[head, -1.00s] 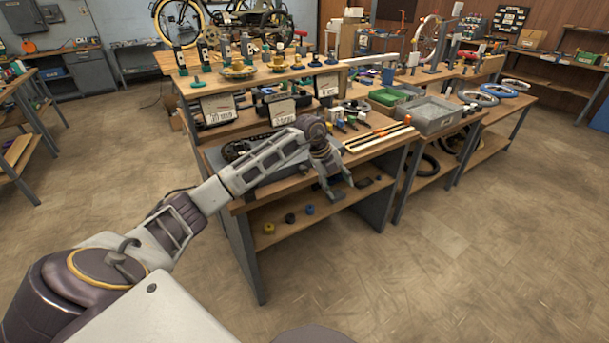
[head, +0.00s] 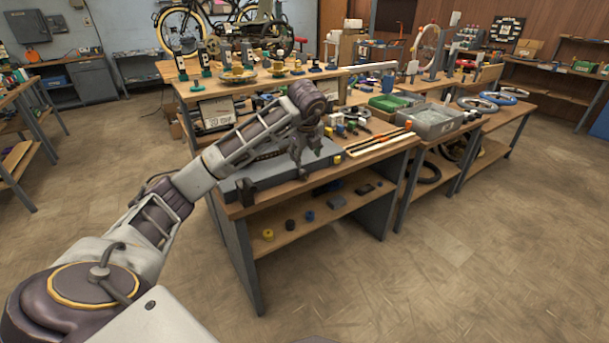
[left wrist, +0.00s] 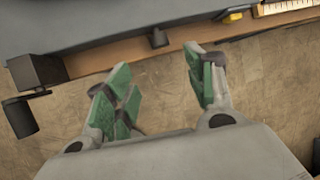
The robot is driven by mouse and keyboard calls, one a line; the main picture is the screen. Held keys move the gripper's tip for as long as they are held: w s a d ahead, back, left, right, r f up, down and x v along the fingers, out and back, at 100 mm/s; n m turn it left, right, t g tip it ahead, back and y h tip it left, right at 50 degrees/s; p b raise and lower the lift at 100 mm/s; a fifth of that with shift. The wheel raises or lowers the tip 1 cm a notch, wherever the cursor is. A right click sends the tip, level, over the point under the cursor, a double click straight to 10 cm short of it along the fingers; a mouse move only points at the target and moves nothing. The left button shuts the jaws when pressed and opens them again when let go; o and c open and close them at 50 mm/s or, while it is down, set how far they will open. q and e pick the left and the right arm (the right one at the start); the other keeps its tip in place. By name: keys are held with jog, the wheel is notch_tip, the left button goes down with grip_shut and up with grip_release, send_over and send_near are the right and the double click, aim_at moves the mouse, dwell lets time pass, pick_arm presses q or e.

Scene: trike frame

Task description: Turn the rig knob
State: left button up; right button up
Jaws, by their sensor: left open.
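A grey rig base (head: 272,176) lies along the front edge of the near bench; its dark slab fills the top of the left wrist view (left wrist: 110,18). A dark block with a short black cylinder, which looks like the rig knob (head: 245,191), sits at its front left corner. The knob also shows at the left of the left wrist view (left wrist: 20,117). My left gripper (head: 306,158) is to the right of the knob, near the bench edge and apart from it. In the left wrist view its green-padded fingers (left wrist: 155,82) are open and empty. My right gripper is out of view.
A small dark block (left wrist: 158,38) sits at the slab's front edge, ahead of the fingers. Grey bins (head: 430,122) and long strips (head: 378,143) lie to the right on the benches. Small coloured pieces (head: 268,235) lie on the lower shelf. The floor in front is clear.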

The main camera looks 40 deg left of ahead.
aim_at(305, 174)
pick_arm(q)
jog(key=b+x, duration=0.1)
jog(key=x, duration=1.1)
jog(key=shift+x, duration=0.85)
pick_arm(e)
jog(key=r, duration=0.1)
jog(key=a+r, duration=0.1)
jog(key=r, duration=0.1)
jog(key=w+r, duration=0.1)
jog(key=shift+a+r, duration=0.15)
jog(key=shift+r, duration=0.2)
pick_arm(q)
jog(key=shift+c, duration=1.3)
jog(key=c, duration=0.8)
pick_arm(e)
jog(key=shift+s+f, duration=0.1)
